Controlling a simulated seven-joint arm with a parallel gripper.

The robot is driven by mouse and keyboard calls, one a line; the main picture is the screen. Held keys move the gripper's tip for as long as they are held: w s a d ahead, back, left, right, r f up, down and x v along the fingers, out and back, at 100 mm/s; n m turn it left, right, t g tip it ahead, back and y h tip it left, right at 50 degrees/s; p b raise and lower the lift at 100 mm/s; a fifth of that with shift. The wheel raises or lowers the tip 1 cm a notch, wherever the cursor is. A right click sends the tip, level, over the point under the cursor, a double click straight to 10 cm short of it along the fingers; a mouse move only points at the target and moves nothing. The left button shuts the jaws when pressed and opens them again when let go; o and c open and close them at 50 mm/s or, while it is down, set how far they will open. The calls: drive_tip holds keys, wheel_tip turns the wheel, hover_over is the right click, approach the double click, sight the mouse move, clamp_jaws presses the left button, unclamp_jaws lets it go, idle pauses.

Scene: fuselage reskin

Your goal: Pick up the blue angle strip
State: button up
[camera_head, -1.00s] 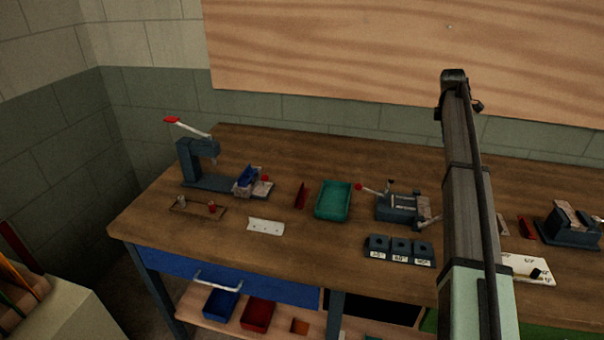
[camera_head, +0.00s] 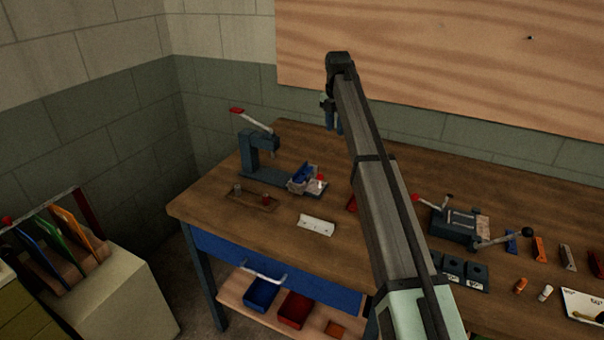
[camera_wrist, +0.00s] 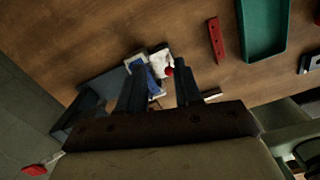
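A blue angled piece (camera_head: 302,173), which looks like the blue angle strip, sits in a pale holder (camera_head: 298,186) at the foot of the lever press. In the wrist view the blue piece (camera_wrist: 153,83) shows beyond and between my fingers, partly hidden by one of them. Another small blue piece (camera_head: 511,242) stands at the right of the bench, beside the clamp. My gripper (camera_head: 334,128) is above the back of the bench, to the right of the press. In the wrist view my gripper (camera_wrist: 158,85) points down with its fingers apart and nothing between them.
The lever press (camera_head: 256,155) with its red-tipped handle stands just left of the holder. A white drilled plate (camera_head: 316,225) and a small wooden rack (camera_head: 251,199) lie in front. A red strip (camera_wrist: 216,40) and a green tray (camera_wrist: 263,30) are nearby. My arm hides the bench middle.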

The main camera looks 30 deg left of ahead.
sight(302, 166)
drive_tip(key=s+a+n, duration=0.3)
drive_tip(key=s+a, duration=0.3)
drive_tip(key=a, duration=0.3)
drive_tip(key=shift+g, duration=0.3)
drive_tip(key=f, duration=1.3)
drive_tip(key=shift+s+f, duration=0.1)
drive_tip(key=shift+s, duration=0.1)
drive_tip(key=shift+c, duration=0.4)
clamp_jaws()
